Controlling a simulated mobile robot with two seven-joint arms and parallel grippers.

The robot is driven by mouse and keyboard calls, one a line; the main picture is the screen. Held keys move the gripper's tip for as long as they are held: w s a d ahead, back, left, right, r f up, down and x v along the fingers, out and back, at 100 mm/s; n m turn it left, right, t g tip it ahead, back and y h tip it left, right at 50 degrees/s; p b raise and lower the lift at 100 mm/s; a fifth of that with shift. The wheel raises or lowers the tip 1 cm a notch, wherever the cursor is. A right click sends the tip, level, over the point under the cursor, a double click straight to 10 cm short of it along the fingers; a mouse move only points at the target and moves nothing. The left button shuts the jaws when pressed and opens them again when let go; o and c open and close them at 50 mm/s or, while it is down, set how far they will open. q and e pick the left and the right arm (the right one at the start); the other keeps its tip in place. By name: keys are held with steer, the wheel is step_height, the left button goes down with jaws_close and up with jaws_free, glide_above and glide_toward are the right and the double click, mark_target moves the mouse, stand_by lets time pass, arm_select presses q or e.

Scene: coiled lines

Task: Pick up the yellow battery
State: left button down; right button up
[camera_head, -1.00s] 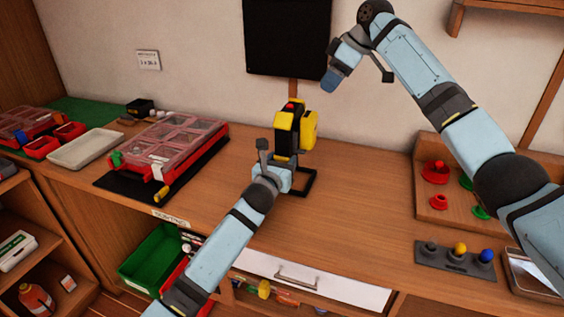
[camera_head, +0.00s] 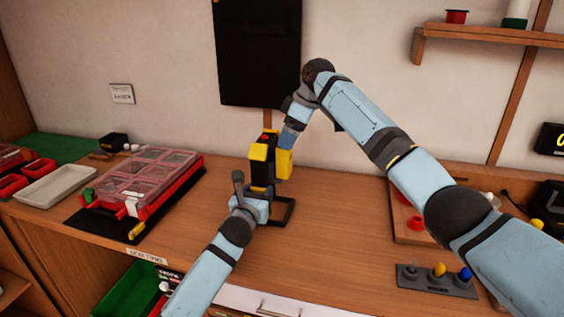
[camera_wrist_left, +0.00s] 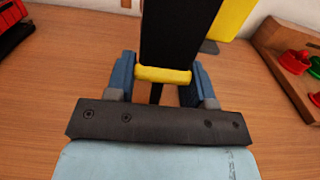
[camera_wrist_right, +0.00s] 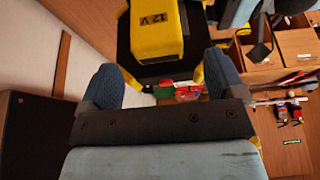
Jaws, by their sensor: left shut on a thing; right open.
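The yellow battery (camera_wrist_right: 157,30), marked "12 V", is in the upper middle of the right wrist view, against a black body. In the head view a yellow block (camera_head: 284,164) shows on the right side of the upright black-and-yellow device (camera_head: 263,172), which has a red part on top. My left gripper (camera_head: 258,197) is shut on the device's lower black part, where a yellow band (camera_wrist_left: 163,75) lies between the fingers. My right gripper (camera_head: 289,142) is open just above the yellow block; in its wrist view (camera_wrist_right: 163,80) the battery lies ahead of its spread fingers. Contact cannot be told.
A black frame (camera_head: 287,213) lies on the wooden bench (camera_head: 340,230) beneath the device. A red organiser case (camera_head: 150,180) is at left and a grey holder with coloured knobs (camera_head: 435,281) at right. A black panel (camera_head: 256,55) hangs behind. Bench space right of the device is clear.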

mark_target(282, 160)
steer(key=shift+d+x, duration=0.2)
steer(key=shift+x, duration=2.5)
steer(key=shift+w, duration=0.1)
steer(key=c, duration=1.2)
